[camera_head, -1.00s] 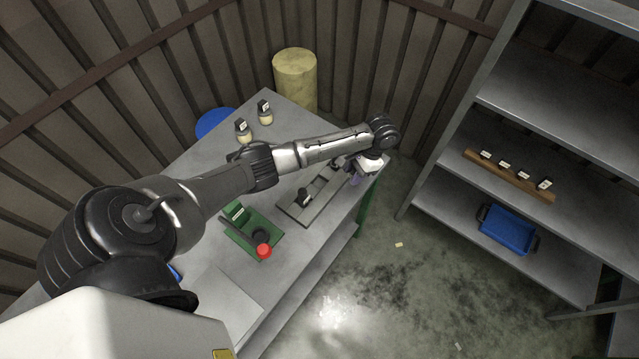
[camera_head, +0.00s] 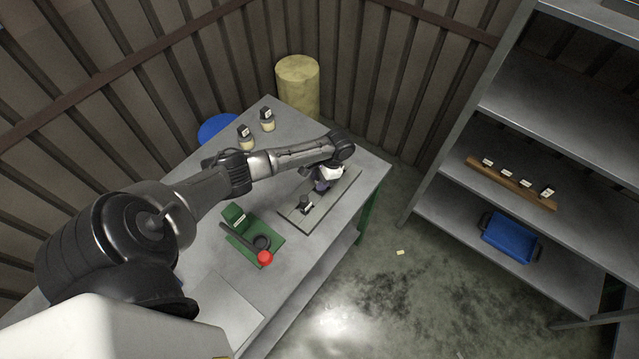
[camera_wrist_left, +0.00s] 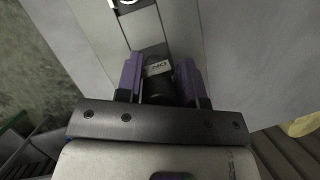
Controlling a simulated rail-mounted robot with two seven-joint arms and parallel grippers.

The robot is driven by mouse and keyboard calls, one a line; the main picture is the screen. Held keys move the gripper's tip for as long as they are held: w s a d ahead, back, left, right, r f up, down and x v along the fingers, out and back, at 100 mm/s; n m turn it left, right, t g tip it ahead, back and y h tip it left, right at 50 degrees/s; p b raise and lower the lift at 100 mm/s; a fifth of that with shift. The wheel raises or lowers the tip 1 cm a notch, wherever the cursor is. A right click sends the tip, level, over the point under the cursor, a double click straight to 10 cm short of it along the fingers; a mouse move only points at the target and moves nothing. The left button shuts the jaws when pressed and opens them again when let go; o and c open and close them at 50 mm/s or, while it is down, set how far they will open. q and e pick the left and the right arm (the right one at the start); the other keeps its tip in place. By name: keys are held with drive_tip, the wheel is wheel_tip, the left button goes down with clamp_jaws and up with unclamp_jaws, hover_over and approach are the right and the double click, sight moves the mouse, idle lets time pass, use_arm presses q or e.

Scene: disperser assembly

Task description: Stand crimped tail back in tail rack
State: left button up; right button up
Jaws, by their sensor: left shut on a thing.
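My left gripper (camera_head: 322,187) is over the far half of the long grey tail rack (camera_head: 295,219) on the table. In the left wrist view its purple fingers (camera_wrist_left: 158,80) are shut on a dark tail with a white label (camera_wrist_left: 158,69). The rack strip (camera_wrist_left: 147,28) shows beyond it. I cannot tell whether the tail's lower end is in a slot or above it. Another dark tail (camera_head: 304,205) stands in the near half of the rack. My right gripper is not in view.
A green press with a red knob (camera_head: 265,258) sits nearer on the table. Two labelled bottles (camera_head: 246,140) (camera_head: 267,121) stand at the back. The shelf at right holds a wooden rack (camera_head: 511,184) and a blue tray (camera_head: 509,240).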

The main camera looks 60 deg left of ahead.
use_arm(q)
drive_tip(key=shift+f, duration=1.15)
drive_tip(key=shift+f, duration=0.2)
drive_tip(key=o, duration=1.1)
drive_tip(key=v, duration=1.2)
drive_tip(key=shift+d+r, duration=0.1)
drive_tip(key=shift+r, duration=0.15)
